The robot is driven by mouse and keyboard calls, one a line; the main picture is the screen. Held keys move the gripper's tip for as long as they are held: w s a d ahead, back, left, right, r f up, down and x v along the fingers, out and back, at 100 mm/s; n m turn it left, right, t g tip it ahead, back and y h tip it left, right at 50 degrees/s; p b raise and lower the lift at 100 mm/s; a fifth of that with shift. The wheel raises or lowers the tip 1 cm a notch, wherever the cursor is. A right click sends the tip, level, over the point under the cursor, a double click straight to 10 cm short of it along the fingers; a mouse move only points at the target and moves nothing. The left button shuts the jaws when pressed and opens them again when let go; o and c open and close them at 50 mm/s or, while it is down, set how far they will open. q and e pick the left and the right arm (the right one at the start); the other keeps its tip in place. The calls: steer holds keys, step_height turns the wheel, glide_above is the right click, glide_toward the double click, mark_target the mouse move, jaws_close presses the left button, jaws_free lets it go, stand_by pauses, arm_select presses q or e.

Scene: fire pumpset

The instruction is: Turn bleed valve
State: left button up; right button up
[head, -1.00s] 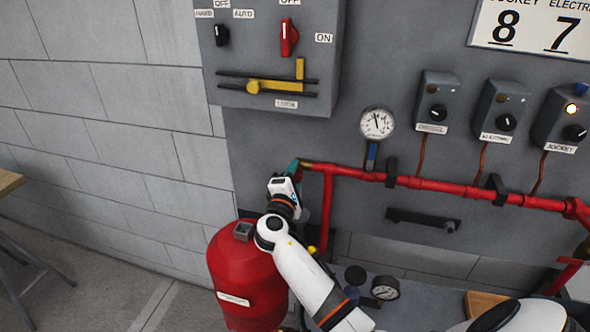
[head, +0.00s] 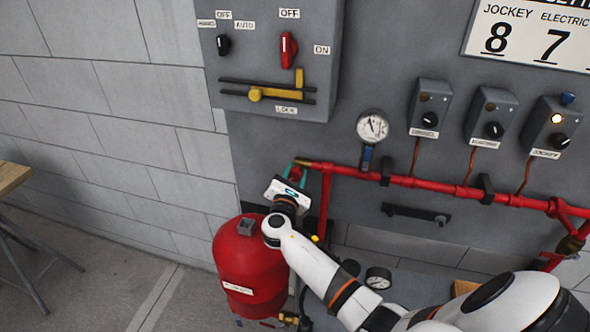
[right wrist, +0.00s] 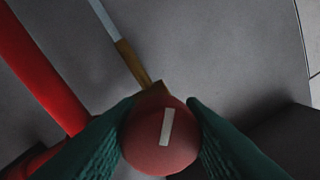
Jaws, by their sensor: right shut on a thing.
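The bleed valve's round red knob (right wrist: 160,140), with a white mark line slightly tilted from upright, sits between the two green fingers of my right gripper (right wrist: 160,128) in the right wrist view. A brass stem shows behind it. In the head view my right gripper (head: 297,171) is at the left end of the red pipe, its teal fingers on both sides of the small red knob (head: 295,173). The gripper is shut on the knob. The gripper body hides part of the valve. My left gripper is not in view.
The red pipe (head: 420,184) runs right along the grey panel, with a gauge (head: 372,127) above it. A red tank (head: 248,262) stands below my right gripper. A control box (head: 270,60) hangs above. A wooden table (head: 12,177) is at far left.

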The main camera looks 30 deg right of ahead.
steer(key=shift+n, duration=0.4)
steer(key=o, duration=1)
steer(key=shift+a, duration=0.1)
steer(key=b+v, duration=0.4)
steer(key=v, duration=0.8)
